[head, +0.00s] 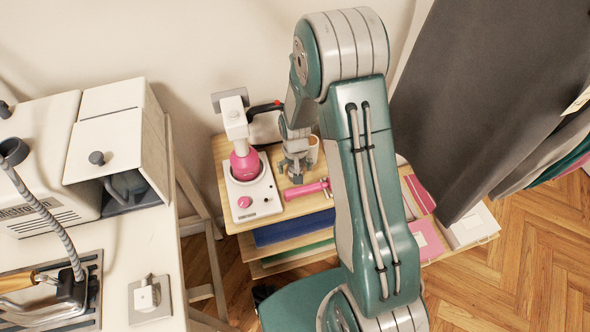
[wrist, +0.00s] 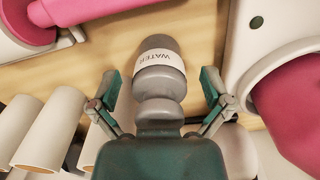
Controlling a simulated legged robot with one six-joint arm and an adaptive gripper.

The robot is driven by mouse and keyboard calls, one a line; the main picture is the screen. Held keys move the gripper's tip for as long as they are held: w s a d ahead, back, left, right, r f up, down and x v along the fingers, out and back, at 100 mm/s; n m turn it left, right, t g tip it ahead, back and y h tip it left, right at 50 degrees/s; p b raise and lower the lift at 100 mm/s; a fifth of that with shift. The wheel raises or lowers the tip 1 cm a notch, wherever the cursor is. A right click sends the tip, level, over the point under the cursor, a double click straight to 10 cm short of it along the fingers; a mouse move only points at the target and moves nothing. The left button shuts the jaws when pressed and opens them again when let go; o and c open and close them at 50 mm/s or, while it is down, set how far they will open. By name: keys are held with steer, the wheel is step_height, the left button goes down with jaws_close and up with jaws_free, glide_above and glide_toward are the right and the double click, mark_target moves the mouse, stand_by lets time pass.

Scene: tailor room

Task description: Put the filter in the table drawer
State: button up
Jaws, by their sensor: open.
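In the wrist view, a grey, rounded object with a white band reading "WATER" (wrist: 161,62) is between the two fingers of my gripper (wrist: 159,90). It looks like the filter. The fingers are spread, with a visible gap on each side of it. In the head view my gripper (head: 297,163) is low over the small wooden table (head: 221,165), behind the pink-handled tool; the filter cannot be made out there. No table drawer is clearly recognisable; blue (head: 294,228) and green layers show under the tabletop.
A white machine with a pink part (head: 246,165) stands left of my gripper. A pink-handled tool (head: 305,189) lies just in front. White cylinders (wrist: 50,128) crowd the left in the wrist view. A white worktable (head: 150,262) is at left, dark hanging cloth (head: 470,90) at right.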

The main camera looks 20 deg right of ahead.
steer(key=c, duration=1.4)
